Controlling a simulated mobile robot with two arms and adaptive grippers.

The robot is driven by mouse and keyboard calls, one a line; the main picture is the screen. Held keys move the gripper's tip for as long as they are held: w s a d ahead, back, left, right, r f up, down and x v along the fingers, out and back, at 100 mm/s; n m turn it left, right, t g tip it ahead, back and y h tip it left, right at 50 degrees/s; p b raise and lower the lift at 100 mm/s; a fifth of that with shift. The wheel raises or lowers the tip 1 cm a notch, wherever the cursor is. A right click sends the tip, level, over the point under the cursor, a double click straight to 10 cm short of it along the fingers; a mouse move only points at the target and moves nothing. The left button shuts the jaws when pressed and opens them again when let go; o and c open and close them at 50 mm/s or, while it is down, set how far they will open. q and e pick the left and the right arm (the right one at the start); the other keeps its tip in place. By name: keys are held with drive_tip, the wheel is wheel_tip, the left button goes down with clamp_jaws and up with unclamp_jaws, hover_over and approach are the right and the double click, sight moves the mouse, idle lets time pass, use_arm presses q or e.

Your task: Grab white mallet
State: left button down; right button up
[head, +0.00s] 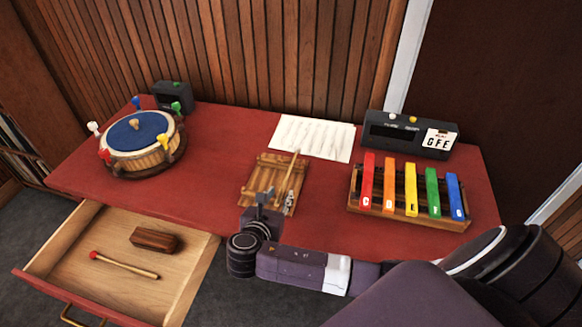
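A pale stick-like mallet (288,176) lies on a slatted wooden rack (262,172) in the middle of the red table in the head view. Its upper end is light; its lower end is close to my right gripper and partly hard to make out. My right gripper (277,198) is over the rack's front edge, beside the lower part of the stick. Its fingers look apart, and no grip on the stick is visible. My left gripper is not in view.
A red-headed mallet (124,265) and brown block (154,239) lie in the open drawer (75,270). A drum (143,142) stands left, coloured chime bars (411,190) right, with a black device (405,133) behind. A paper sheet (312,137) lies behind the rack.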

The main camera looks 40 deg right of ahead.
sight(284, 184)
drive_tip(key=shift+x, duration=1.1)
drive_tip(key=x, duration=0.5)
drive_tip(key=shift+w+r+p, duration=0.1)
drive_tip(key=shift+w+p, duration=0.2)
drive_tip(key=shift+p, duration=0.05)
drive_tip(key=shift+a, duration=0.1)
drive_tip(key=shift+c, duration=0.2)
clamp_jaws()
